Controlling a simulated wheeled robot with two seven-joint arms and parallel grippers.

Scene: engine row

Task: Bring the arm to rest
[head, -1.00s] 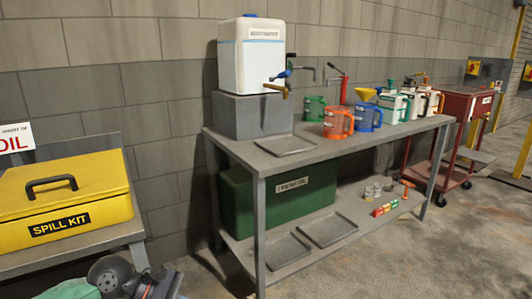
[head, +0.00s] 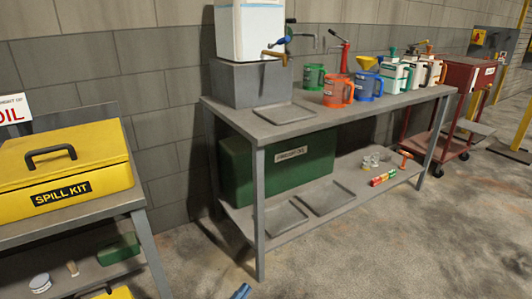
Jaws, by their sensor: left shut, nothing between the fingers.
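No arm of mine can be made out in the head view, and neither gripper shows. A small blue piece (head: 241,291) is cut off by the bottom edge; I cannot tell what it is. The grey workbench (head: 330,128) stands ahead with a white tank (head: 250,35) on a grey block (head: 247,83). Green (head: 314,77), red (head: 337,91) and blue (head: 368,88) jugs and several white containers (head: 397,77) line its top.
At left a yellow spill kit (head: 65,170) sits on a grey stand (head: 150,250), with a green box (head: 118,250) on its lower shelf. A green case (head: 275,165) and trays (head: 325,197) are under the workbench. A red cart (head: 465,90) stands at right. Floor in front is clear.

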